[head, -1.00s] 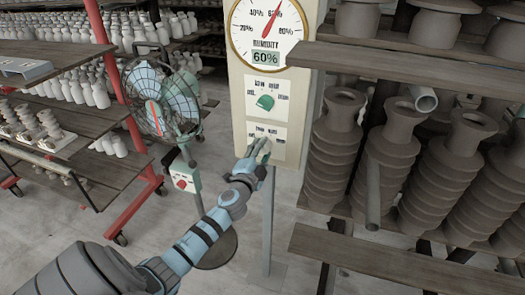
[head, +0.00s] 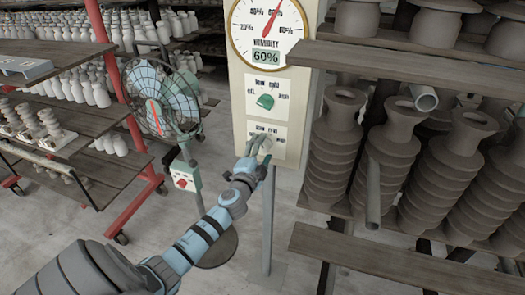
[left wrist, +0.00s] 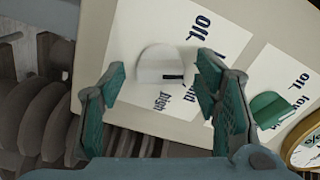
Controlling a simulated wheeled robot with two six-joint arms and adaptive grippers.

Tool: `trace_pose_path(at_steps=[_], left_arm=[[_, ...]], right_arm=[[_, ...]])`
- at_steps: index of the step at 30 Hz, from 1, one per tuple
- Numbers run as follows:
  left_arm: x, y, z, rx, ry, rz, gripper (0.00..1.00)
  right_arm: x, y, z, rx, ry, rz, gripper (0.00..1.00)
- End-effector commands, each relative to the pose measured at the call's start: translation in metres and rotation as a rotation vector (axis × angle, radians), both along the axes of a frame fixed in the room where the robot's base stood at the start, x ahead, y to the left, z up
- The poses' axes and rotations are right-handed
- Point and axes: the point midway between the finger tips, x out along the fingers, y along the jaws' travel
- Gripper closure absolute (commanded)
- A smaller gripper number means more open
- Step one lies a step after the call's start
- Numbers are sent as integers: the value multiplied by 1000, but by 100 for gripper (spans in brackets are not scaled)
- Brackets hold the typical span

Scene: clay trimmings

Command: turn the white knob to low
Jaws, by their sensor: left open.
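The white knob (left wrist: 160,65) is on a pale label of the control panel (head: 237,110). A short dark mark on it points right in the left wrist view, towards lettering partly covered by a finger; I cannot tell its exact setting. My left gripper (left wrist: 160,75) is open, with one finger on each side of the knob; contact is not clear. In the head view the left gripper (head: 259,148) is at the panel's lower label and covers most of the knob. My right gripper is not in view.
A green knob (head: 265,102) sits above on the same panel, under a humidity dial (head: 268,28) with a 60% display. A fan (head: 165,100) stands to the left. Shelves with grey clay vessels (head: 333,145) stand close on the right.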

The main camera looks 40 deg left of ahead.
Motion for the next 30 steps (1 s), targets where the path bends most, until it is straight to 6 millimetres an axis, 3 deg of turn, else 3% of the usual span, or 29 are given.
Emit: trace_pose_path(at_steps=[5, 12, 16, 20, 30], left_arm=[[-16, -5, -1, 2, 2, 0, 43], [-78, -28, -2, 1, 4, -2, 43], [-103, -36, -1, 1, 3, -1, 43], [-113, -40, 0, 0, 1, -1, 43], [-113, -40, 0, 0, 0, 0, 43]], right_arm=[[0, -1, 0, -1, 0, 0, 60], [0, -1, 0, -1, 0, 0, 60], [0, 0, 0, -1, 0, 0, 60], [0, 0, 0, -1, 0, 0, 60], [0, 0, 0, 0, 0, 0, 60]])
